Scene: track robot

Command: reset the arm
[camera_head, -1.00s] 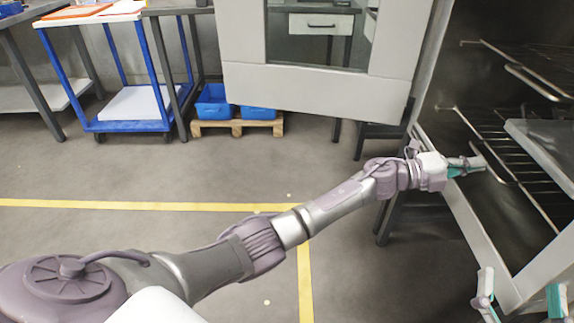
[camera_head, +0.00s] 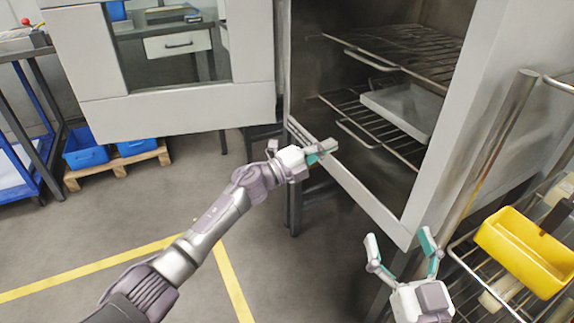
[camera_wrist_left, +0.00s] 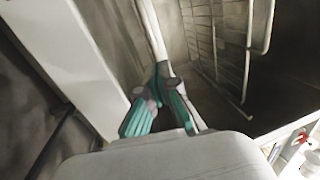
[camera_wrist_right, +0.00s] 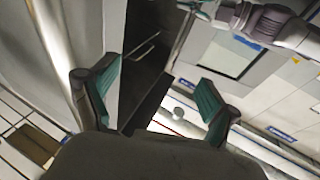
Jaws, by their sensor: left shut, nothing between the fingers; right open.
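My left arm reaches in from the lower left. Its gripper (camera_head: 324,150) is shut and empty at the left edge of the open oven's mouth, and the left wrist view shows its green finger pads (camera_wrist_left: 158,108) close together in front of the oven's inside. I cannot tell whether it touches the frame. My right gripper (camera_head: 402,250) is open and empty, its fingers spread, in front of the oven's lower front edge. It also shows open in the right wrist view (camera_wrist_right: 158,76), with my other arm at the top right.
The oven (camera_head: 478,130) holds wire racks (camera_head: 405,50) and a grey tray (camera_head: 405,108). Its windowed door (camera_head: 180,112) stands open at left. A yellow bin (camera_head: 525,252) sits on a wire cart (camera_head: 470,262) at right. Blue bins (camera_head: 86,155) rest on a pallet (camera_head: 118,165). Floor at lower centre is clear.

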